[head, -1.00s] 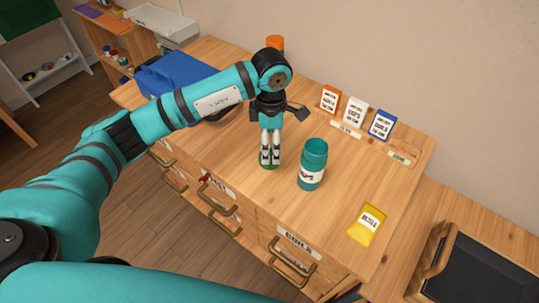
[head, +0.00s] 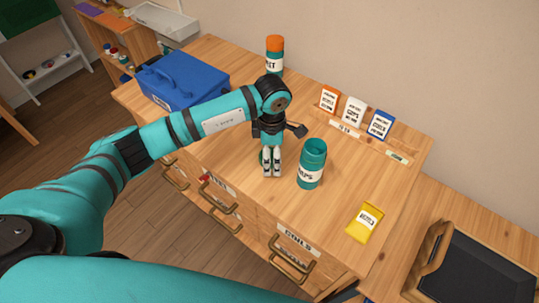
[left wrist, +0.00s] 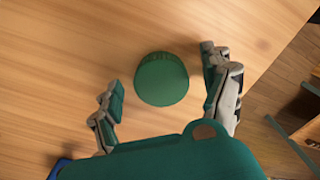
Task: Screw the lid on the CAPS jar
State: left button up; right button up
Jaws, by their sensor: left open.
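The teal CAPS jar (head: 312,166) stands upright and open-topped on the wooden cabinet top, right of my left gripper (head: 272,172). A round green lid (left wrist: 161,78) lies on the wood in the left wrist view. In that view the open fingers of my left gripper (left wrist: 162,70) are on either side of the lid with gaps, and nothing is held. In the head view only a sliver of the lid (head: 263,157) shows at the left of the fingers; the rest is hidden behind them. My right gripper is not in view.
A blue toolbox (head: 185,80) stands at the back left and an orange-topped jar (head: 274,56) at the back. Several label cards (head: 355,112) stand along the wall. A yellow card (head: 365,222) lies at the front right. The wood around the CAPS jar is clear.

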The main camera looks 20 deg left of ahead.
pick_arm(q)
jog(key=shift+c, duration=0.4)
jog(key=c, duration=0.7)
jog(key=shift+r, duration=0.1)
jog(key=shift+r, duration=0.45)
jog(key=shift+s+d+r+b, duration=0.2)
jog(key=shift+r+b, duration=0.15)
jog(key=shift+r, duration=0.25)
jog(key=shift+s+d+r+b, duration=0.1)
jog(key=shift+s+r+b, duration=0.1)
jog(key=shift+r+b, duration=0.3)
jog(key=s+d, duration=0.3)
jog(key=s, duration=0.1)
jog(key=s+d+r+b, duration=0.1)
jog(key=s+d, duration=0.1)
jog(key=s, duration=0.2)
jog(key=s+d+b, duration=0.1)
jog(key=s+d, duration=0.2)
jog(key=s, duration=0.1)
jog(key=shift+s+d+r, duration=0.2)
jog(key=shift+d+r, duration=0.1)
jog(key=shift+r, duration=0.1)
